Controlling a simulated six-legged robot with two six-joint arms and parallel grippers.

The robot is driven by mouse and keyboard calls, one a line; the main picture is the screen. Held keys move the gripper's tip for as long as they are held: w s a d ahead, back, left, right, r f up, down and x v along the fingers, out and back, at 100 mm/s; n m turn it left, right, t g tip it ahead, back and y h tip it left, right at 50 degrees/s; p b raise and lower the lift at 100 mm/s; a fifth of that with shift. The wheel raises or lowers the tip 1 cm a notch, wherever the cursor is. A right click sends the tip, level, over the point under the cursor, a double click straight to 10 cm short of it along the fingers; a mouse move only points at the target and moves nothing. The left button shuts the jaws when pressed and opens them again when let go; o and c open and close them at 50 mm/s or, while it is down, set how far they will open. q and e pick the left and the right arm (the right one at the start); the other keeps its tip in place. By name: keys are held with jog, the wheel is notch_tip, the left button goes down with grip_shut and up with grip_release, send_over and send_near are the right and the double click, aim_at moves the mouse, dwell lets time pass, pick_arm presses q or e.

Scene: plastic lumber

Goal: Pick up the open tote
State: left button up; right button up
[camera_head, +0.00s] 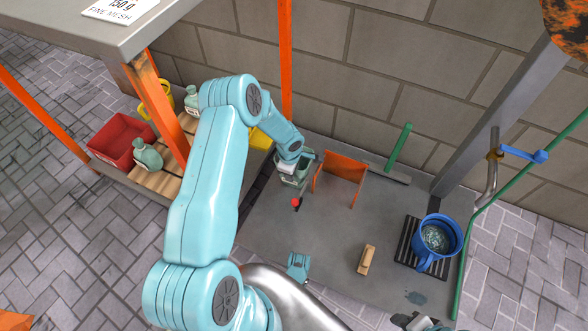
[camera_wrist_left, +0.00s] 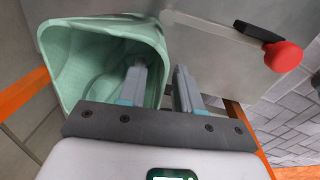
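The open tote, a pale green open-topped container (camera_wrist_left: 85,45), fills the upper left of the left wrist view. It also shows in the head view (camera_head: 291,180), partly covered by my left gripper. My left gripper (camera_head: 300,160) is at its rim. In the left wrist view its fingers (camera_wrist_left: 162,68) are apart, one inside the tote and the other outside the right wall, with the rim between them. A grip on the wall is not visible. A dark gripper part, seemingly my right gripper (camera_head: 412,322), shows at the bottom edge; its fingers are unclear.
An orange panel (camera_head: 340,178) stands right of the tote. A red knob (camera_head: 295,203) is just below it. A wooden block (camera_head: 367,260) and a blue pot (camera_head: 438,240) on a black grate lie right. A red bin (camera_head: 121,141) sits left. The grey surface's middle is mostly clear.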

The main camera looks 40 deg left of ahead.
pick_arm(q)
grip_shut()
